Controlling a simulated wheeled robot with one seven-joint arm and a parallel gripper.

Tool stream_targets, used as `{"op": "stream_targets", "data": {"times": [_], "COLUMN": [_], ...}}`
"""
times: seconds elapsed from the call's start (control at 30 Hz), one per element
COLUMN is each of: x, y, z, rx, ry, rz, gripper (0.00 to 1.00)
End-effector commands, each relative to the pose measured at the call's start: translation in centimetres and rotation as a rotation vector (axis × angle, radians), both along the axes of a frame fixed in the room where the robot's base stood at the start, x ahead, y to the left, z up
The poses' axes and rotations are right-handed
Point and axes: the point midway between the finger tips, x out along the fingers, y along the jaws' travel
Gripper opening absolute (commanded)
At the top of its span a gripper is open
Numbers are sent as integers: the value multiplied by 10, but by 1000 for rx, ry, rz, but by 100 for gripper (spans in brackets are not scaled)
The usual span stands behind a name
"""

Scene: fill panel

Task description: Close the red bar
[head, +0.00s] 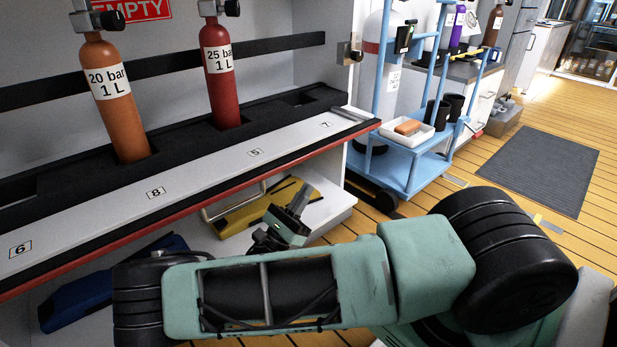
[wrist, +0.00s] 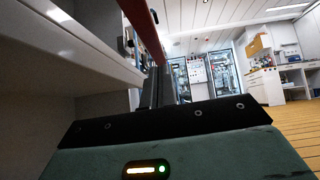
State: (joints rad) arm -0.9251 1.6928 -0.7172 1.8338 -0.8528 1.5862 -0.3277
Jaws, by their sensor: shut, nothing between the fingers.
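The red bar (head: 200,207) runs along the front edge of the white numbered ledge in the head view, from lower left to upper right. In the wrist view a dark red bar (wrist: 144,28) slants down from the top edge, above and beyond my fingers. My gripper (head: 300,196) is below the bar in the head view, in front of the lower shelf. Its fingers (wrist: 158,82) are together and empty in the wrist view. I cannot tell whether they touch the bar.
An orange cylinder (head: 115,100) and a red cylinder (head: 221,80) stand in the dark rack behind the ledge. A yellow case (head: 240,215) and a blue case (head: 75,298) lie below. A blue cart (head: 405,165) stands right of the panel. Wooden floor and a grey mat (head: 540,168) are clear.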

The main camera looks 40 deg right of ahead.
Motion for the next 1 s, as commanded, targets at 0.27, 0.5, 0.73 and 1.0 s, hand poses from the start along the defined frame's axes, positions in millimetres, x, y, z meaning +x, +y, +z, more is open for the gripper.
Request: {"op": "stream_targets", "data": {"times": [0.27,0.5,0.73,1.0], "x": [0,1,2,1], "y": [-19,-19,-19,-19], "z": [37,56,59,62], "rx": [3,1,1,1], "ry": [-3,0,0,7], "rz": [-2,-1,-1,-1], "gripper": [0,0,0,0]}}
